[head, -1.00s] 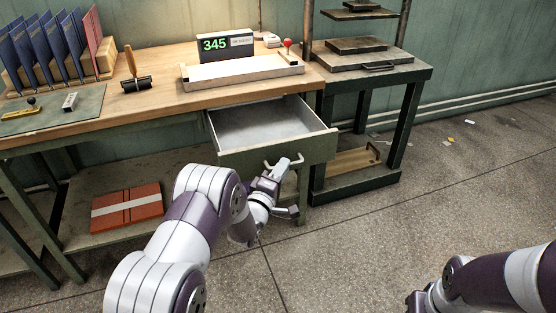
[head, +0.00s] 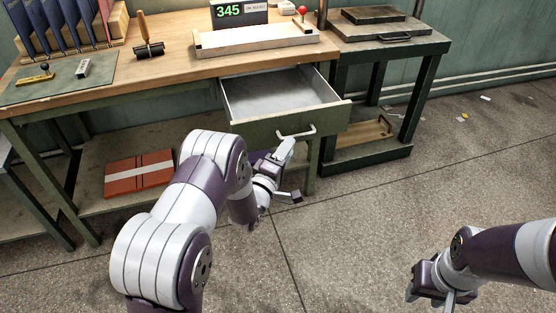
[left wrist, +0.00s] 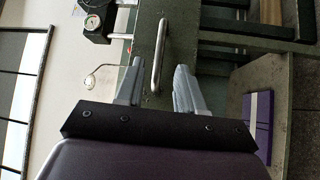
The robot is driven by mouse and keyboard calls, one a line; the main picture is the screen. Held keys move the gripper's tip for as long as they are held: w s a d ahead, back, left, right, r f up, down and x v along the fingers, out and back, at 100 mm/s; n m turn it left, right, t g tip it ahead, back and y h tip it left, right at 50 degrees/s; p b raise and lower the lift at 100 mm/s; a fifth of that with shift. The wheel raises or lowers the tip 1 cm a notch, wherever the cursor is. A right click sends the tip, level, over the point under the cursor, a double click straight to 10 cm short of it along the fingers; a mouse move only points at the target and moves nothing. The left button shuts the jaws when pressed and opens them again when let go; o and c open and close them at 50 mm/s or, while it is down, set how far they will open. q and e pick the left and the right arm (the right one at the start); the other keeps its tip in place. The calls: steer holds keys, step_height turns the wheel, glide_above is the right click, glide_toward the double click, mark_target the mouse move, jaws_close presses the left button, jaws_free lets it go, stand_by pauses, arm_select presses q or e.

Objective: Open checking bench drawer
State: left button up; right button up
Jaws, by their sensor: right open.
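The checking bench drawer (head: 262,133) is pulled well out of the wooden-topped bench (head: 185,75), and its grey inside looks empty. Its pale bar handle (head: 297,132) is on the green front. My left gripper (head: 289,170) is open just in front of and below the handle in the head view, apart from it. In the left wrist view, the handle (left wrist: 158,58) appears between the spread fingers of my left gripper (left wrist: 158,80), beyond their tips. My right gripper (head: 440,297) is open and empty over the floor at lower right.
A white tray (head: 255,47) and a display reading 345 (head: 238,12) stand on the bench. An orange box (head: 139,174) lies on the lower shelf. A dark green stand (head: 385,48) is to the right. The floor at right is clear apart from small scraps.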

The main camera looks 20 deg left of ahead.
arm_select(q)
steer(key=p+v, duration=0.1)
steer(key=v, duration=0.7)
steer(key=shift+s, duration=0.2)
